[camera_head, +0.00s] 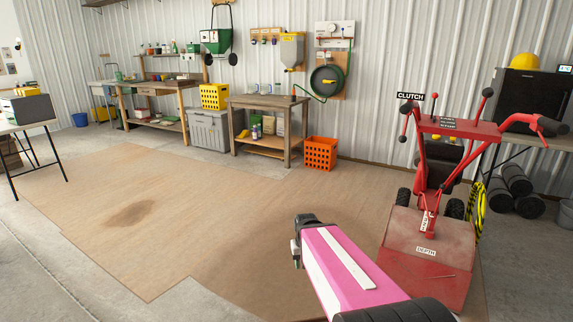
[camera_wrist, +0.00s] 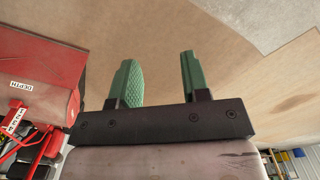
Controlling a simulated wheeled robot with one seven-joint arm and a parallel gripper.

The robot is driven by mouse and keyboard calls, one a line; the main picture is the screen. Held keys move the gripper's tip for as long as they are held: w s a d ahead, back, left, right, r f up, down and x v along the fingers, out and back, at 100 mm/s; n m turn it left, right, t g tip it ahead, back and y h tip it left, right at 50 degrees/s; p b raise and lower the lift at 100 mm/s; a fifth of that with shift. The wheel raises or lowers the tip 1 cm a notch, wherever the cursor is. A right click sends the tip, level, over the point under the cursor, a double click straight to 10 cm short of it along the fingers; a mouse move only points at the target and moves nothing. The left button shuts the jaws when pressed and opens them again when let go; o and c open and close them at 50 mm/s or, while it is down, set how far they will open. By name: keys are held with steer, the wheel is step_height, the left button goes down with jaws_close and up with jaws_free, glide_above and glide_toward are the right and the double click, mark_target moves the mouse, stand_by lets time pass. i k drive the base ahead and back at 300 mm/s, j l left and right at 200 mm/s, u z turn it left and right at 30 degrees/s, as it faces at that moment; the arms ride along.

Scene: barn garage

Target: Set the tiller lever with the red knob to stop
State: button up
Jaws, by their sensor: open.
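The red tiller (camera_head: 428,240) stands at the right in the head view, with a wide hood marked DEPTH. Its upright levers rise around the red handlebar panel (camera_head: 465,128), near a CLUTCH label (camera_head: 410,96). One thin lever has a small knob (camera_head: 435,97) that looks dark red; other knobs look black. The small panel label is unreadable, so I cannot tell the lever's setting. My gripper (camera_wrist: 157,68) is open and empty, its green fingers apart over the floor. The tiller's hood (camera_wrist: 45,70) shows left of it in the wrist view, not touching.
An orange crate (camera_head: 320,154) and a wooden workbench (camera_head: 270,103) stand by the back wall. A black cabinet (camera_head: 533,95) with a yellow hard hat (camera_head: 525,61) is behind the tiller. Black rolls (camera_head: 515,182) lie to its right. The floor to the left is clear.

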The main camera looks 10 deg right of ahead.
mark_target(435, 96)
steer(key=i+j+z, duration=0.15)
steer(key=i+z, duration=0.3)
steer(key=i+j+z, duration=0.3)
steer(key=i+z, duration=0.15)
steer(key=i+j+z, duration=0.45)
